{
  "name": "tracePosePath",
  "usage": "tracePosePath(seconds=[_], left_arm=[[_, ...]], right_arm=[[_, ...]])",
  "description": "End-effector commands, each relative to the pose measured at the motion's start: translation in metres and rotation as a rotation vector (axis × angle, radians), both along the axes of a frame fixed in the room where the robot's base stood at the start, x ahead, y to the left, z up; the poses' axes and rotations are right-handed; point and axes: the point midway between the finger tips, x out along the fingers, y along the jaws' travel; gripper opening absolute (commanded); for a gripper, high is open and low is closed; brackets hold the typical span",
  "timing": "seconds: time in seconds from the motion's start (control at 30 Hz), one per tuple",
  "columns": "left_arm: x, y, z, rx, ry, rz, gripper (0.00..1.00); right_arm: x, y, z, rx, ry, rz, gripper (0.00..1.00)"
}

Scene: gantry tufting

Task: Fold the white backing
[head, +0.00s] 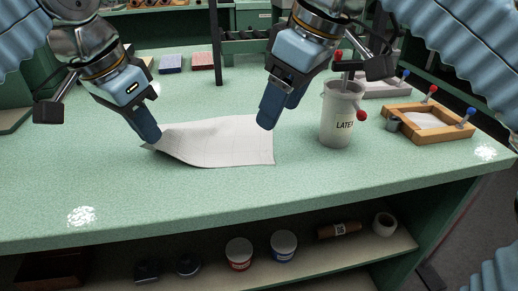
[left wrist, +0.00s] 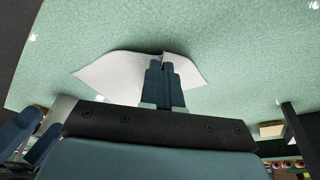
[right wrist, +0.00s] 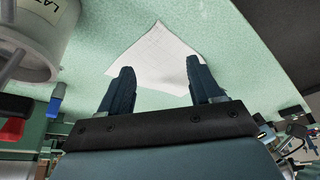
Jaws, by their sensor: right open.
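The white backing (head: 225,143) is a pale sheet with faint grid lines, lying on the green table. Its left part is raised and bowed near my left gripper (head: 152,138). In the left wrist view, the fingers (left wrist: 165,65) are together on the edge of the backing (left wrist: 115,75), which buckles on both sides of them. My right gripper (head: 269,122) is over the right part of the backing. In the right wrist view, its fingers (right wrist: 160,82) stand apart with nothing between them, and the gridded backing (right wrist: 160,58) shows beyond the tips.
A white latex bucket (head: 340,118) stands close to the right of my right gripper. A wooden frame tray (head: 452,135) is further right. Coloured blocks (head: 171,63) lie at the back. The table's front strip (head: 180,205) is mostly clear; a shelf below holds tubs (head: 239,252).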

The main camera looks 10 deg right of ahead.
Motion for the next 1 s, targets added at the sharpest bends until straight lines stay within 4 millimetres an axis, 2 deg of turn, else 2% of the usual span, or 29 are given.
tracePosePath(seconds=[0.5, 0.7, 1.0], left_arm=[[0.0, 0.0, 0.0, 0.0, 0.0, 0.0, 0.0], [0.0, 0.0, 0.0, 0.0, 0.0, 0.0, 0.0], [0.0, 0.0, 0.0, 0.0, 0.0, 0.0, 0.0]], right_arm=[[0.018, 0.019, -0.072, 0.0, 0.002, -0.001, 0.64], [0.021, 0.022, -0.084, 0.001, 0.001, -0.001, 0.64], [0.021, 0.023, -0.086, 0.001, 0.001, -0.001, 0.64]])
